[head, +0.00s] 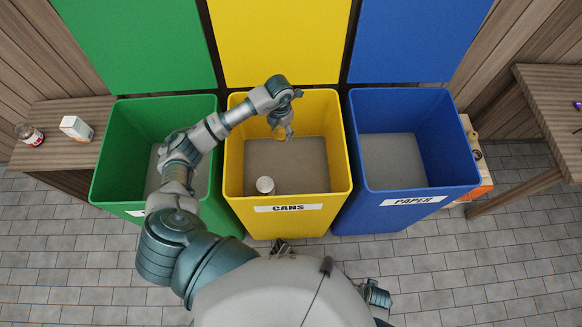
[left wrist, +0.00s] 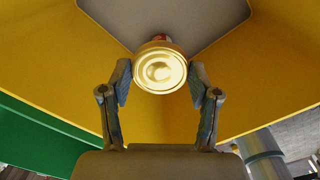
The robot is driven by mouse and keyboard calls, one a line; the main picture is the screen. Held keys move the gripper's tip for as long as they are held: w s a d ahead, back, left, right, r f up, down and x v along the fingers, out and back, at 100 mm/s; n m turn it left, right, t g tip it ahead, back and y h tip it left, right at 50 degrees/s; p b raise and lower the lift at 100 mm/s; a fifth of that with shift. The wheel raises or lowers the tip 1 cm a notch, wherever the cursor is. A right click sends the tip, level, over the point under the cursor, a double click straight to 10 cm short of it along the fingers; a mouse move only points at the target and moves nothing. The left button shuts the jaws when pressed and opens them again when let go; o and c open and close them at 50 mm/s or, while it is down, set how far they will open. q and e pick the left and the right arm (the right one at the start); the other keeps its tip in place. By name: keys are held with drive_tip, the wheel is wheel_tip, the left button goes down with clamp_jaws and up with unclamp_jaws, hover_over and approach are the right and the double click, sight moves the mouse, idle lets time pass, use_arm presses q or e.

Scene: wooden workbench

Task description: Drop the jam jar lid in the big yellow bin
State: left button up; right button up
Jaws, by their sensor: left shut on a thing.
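My left gripper (head: 284,124) is over the inside of the big yellow bin (head: 233,150), which has a "CANS" label on its front. It is shut on a round gold lid (head: 281,132). In the left wrist view the lid (left wrist: 160,70) shows its ringed face between the two fingers (left wrist: 161,88), with the yellow walls (left wrist: 70,75) and grey floor around it. Something small, red and white, peeks out behind the lid; I cannot tell what it is. A silver-topped can (head: 265,185) stands in the yellow bin, apart from the lid.
A green bin (head: 105,165) stands left of the yellow one, a blue bin (head: 440,140) labelled "PAPER" right. Raised lids stand behind them. A jar (head: 29,134) and a white carton (head: 76,128) sit on the left wooden table (head: 60,155). Another wooden table (head: 550,95) is at right.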

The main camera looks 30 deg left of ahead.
use_arm(q)
drive_tip(key=shift+d+r, duration=0.1)
drive_tip(key=shift+d, duration=0.4)
drive_tip(key=o, duration=0.6)
drive_tip(key=shift+a, duration=0.25)
drive_tip(key=shift+o, duration=1)
drive_tip(key=shift+a, duration=0.2)
drive_tip(key=shift+a+f, duration=0.2)
drive_tip(key=shift+a, duration=0.05)
drive_tip(key=shift+d+r, duration=0.15)
drive_tip(key=shift+r, duration=0.05)
wheel_tip(320, 180, up, 11)
drive_tip(key=shift+a+r, duration=0.15)
drive_tip(key=shift+a, duration=0.25)
use_arm(e)
drive_tip(key=shift+r, duration=0.1)
use_arm(q)
drive_tip(key=shift+d+r, duration=0.1)
drive_tip(key=shift+d, duration=0.15)
use_arm(e)
drive_tip(key=shift+w+d, duration=0.1)
drive_tip(key=shift+d, duration=0.05)
